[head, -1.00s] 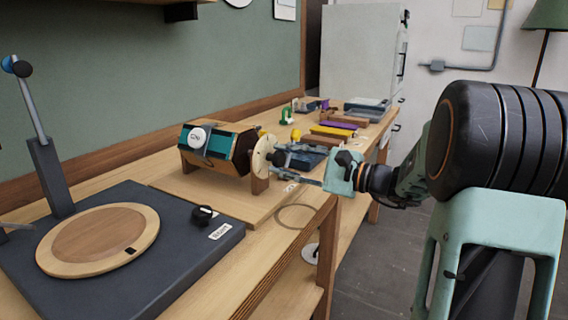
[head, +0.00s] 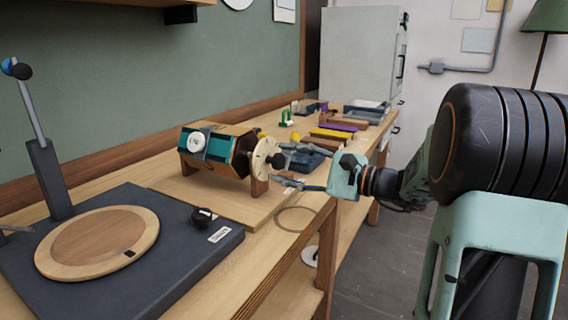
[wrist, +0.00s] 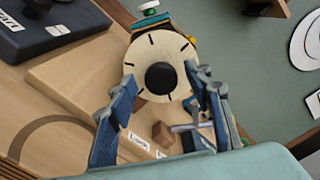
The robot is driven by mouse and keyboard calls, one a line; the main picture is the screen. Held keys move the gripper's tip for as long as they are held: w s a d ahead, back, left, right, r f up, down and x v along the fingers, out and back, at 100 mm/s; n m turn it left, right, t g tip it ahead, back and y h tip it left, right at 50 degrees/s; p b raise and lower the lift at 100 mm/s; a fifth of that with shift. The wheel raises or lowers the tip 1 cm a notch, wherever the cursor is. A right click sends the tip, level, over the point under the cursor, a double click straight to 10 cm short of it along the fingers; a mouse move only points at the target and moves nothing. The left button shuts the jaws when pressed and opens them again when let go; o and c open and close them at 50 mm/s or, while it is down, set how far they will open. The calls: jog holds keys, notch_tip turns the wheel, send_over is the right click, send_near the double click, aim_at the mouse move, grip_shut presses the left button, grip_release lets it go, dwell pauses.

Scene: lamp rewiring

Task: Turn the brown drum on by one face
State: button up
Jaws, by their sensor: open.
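The brown drum (head: 232,167) lies level on a wooden stand in the head view. It has a teal face and a white round piece (head: 197,142) toward the front. Its cream end disc (head: 262,158) has black marks and a black knob at the centre. In the wrist view the knob (wrist: 160,77) sits between the spread fingers of my gripper (wrist: 160,100), which is open. The fingers look apart from the knob. The disc hides most of the drum there.
A dark base with a round wooden turntable (head: 70,245) stands at the front left. Behind the gripper lie a yellow block (head: 331,134), a brown block and trays (head: 366,108) along the bench.

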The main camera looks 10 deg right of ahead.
jog(key=v, duration=1.1)
